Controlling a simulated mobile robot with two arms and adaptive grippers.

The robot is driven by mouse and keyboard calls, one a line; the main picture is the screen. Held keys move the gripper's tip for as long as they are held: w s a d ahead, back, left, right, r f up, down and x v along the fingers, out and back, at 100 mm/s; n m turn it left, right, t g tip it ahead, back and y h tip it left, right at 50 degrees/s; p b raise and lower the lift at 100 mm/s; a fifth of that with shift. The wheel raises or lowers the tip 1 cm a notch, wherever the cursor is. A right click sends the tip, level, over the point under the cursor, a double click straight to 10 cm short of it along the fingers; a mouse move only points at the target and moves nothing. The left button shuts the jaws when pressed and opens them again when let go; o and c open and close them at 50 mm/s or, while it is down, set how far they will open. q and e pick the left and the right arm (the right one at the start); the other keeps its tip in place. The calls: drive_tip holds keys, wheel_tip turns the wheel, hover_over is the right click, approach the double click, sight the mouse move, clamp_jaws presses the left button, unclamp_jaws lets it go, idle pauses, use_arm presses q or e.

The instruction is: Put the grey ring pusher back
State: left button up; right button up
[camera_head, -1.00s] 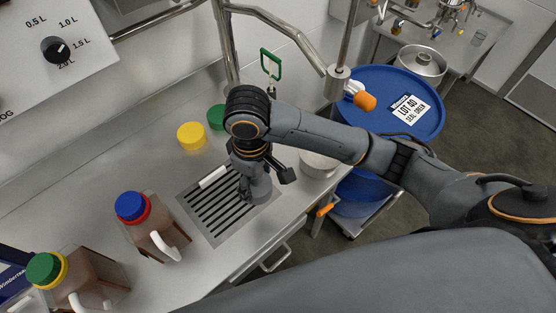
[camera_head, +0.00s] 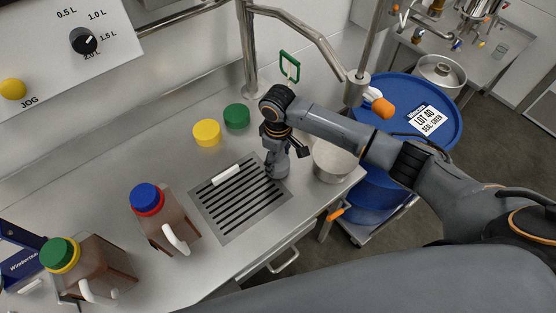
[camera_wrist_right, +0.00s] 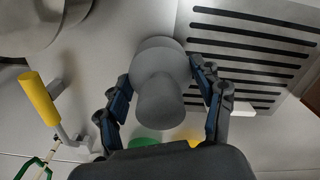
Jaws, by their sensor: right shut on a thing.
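The grey ring pusher (camera_wrist_right: 162,85) is a round grey piece with a wide disc and a narrower knob. It sits between the two fingers of my right gripper (camera_wrist_right: 165,97) in the right wrist view. In the head view my right gripper (camera_head: 277,158) points down at the back right edge of the slotted drain grate (camera_head: 240,200), shut on the pusher (camera_head: 278,168). I cannot tell whether the pusher touches the counter. My left gripper is not in view.
A metal pan (camera_head: 335,163) stands close right of my right gripper. Yellow (camera_head: 206,133) and green (camera_head: 236,117) caps lie behind the grate. A white bar (camera_head: 226,174) lies on the grate. Brown jugs (camera_head: 163,222) stand at the left. A blue drum (camera_head: 440,115) stands off the counter's right end.

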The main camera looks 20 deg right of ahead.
drive_tip(key=shift+f, duration=0.65)
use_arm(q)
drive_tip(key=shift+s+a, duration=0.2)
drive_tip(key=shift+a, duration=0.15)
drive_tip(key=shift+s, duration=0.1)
use_arm(e)
drive_tip(key=o, duration=1.2)
drive_tip(key=shift+f, duration=0.15)
drive_tip(key=shift+r, duration=0.3)
wheel_tip(320, 180, up, 7)
drive_tip(key=p, duration=0.8)
drive_tip(key=shift+r+p, duration=0.15)
drive_tip(key=shift+p, duration=0.15)
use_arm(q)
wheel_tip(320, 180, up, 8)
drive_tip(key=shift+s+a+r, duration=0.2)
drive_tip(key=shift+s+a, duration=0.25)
